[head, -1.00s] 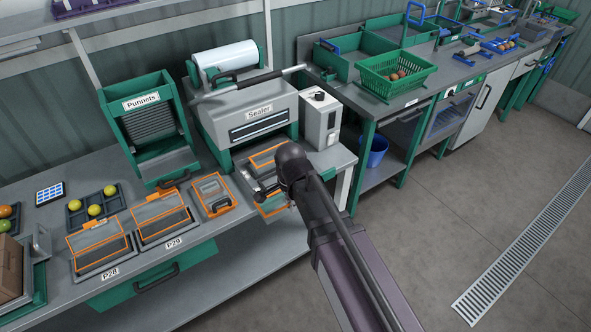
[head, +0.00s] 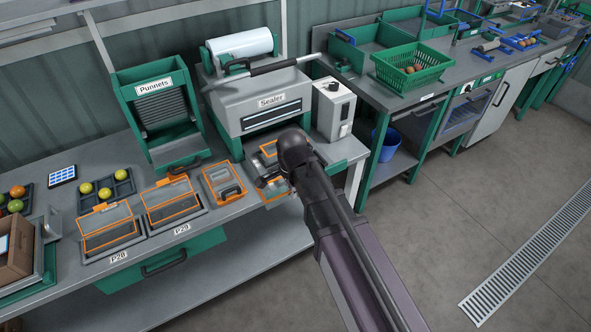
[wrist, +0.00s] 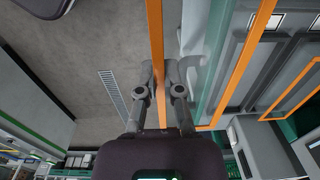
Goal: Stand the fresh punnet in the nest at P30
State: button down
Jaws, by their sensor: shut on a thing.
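My gripper (head: 264,181) is at the right end of the front bench, below the sealer. In the wrist view its two fingers (wrist: 161,85) are closed on an orange edge strip of a clear punnet (wrist: 155,35). In the head view this punnet (head: 277,189) shows as orange edges and clear wall, partly hidden by my arm. Two nests labelled P28 (head: 119,257) and P29 (head: 182,229) hold orange-edged clear punnets. An orange-edged clear piece (head: 222,180) with a dark part on it lies between P29 and my gripper. I see no P30 label.
The sealer (head: 262,115) and the green punnet rack (head: 155,115) stand behind. A grey control box (head: 333,110) stands right of the sealer.

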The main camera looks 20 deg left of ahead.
jog(key=shift+a+f+b, duration=0.2)
jog(key=shift+a+f, duration=0.05)
jog(key=shift+a, duration=0.4)
jog(key=shift+a+f+b, duration=0.15)
jog(key=shift+a+f, duration=0.1)
jog(key=shift+a, duration=0.35)
jog(key=w, duration=0.9)
jog(key=w+f+b, duration=0.1)
jog(key=w, duration=0.3)
jog(key=shift+w+d+f, duration=0.1)
jog(key=shift+w+d, duration=0.1)
jog(key=shift+d, duration=0.1)
jog(key=shift+w, duration=0.1)
jog(key=shift+w, duration=0.25)
jog(key=shift+w+f, duration=0.15)
jog(key=shift+w, duration=1)
notch_tip(320, 180, down, 2)
jog(key=shift+s+b, duration=0.15)
jog(key=shift+b, duration=1.1)
jog(key=shift+f+b, duration=0.75)
